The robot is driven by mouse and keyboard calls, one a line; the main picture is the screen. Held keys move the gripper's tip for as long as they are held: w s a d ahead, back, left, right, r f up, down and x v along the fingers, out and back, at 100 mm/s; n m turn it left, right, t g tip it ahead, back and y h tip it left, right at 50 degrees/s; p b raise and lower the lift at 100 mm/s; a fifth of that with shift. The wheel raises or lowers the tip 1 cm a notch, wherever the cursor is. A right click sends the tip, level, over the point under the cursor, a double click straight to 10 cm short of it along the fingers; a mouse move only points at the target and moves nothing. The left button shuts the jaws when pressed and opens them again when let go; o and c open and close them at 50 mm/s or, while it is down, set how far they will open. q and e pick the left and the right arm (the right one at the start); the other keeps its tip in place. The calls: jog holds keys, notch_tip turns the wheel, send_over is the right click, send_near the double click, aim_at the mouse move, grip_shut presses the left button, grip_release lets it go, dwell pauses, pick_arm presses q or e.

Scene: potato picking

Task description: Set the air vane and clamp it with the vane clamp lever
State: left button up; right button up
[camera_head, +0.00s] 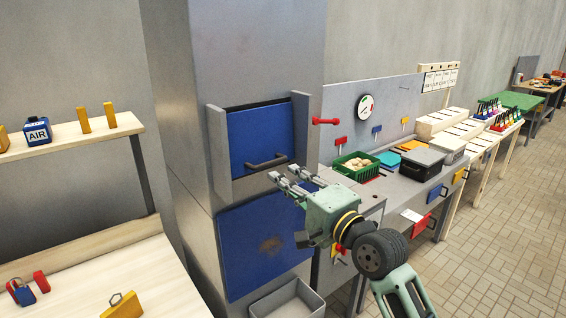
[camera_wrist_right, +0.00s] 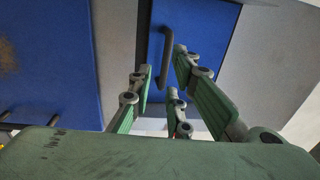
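A red lever (camera_head: 325,121) sticks out from the right side of the tall grey cabinet; I cannot tell whether it is the vane clamp lever. No part is clearly recognisable as the air vane. The cabinet's upper blue door (camera_head: 262,130) has a dark bar handle (camera_head: 267,161), which also shows in the right wrist view (camera_wrist_right: 166,58). My right gripper (camera_head: 284,173) is open and empty, just below and in front of this handle. In the right wrist view its fingers (camera_wrist_right: 160,85) are spread, with the handle beyond and between them. My left gripper is not in view.
A lower blue panel (camera_head: 265,240) has a brown stain. A grey bin (camera_head: 288,302) stands below it. A green crate (camera_head: 357,168) sits on the bench to the right. A blue AIR block (camera_head: 37,131) stands on the left shelf. The tiled floor at right is clear.

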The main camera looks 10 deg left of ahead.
aim_at(270, 165)
jog(key=x, duration=0.2)
jog(key=p+x, duration=0.1)
jog(key=x, duration=0.1)
jog(key=r+p+x, duration=0.1)
jog(key=x, duration=0.2)
jog(key=shift+s, duration=0.1)
jog(key=shift+w+a, duration=0.25)
jog(key=shift+w, duration=0.05)
grip_shut()
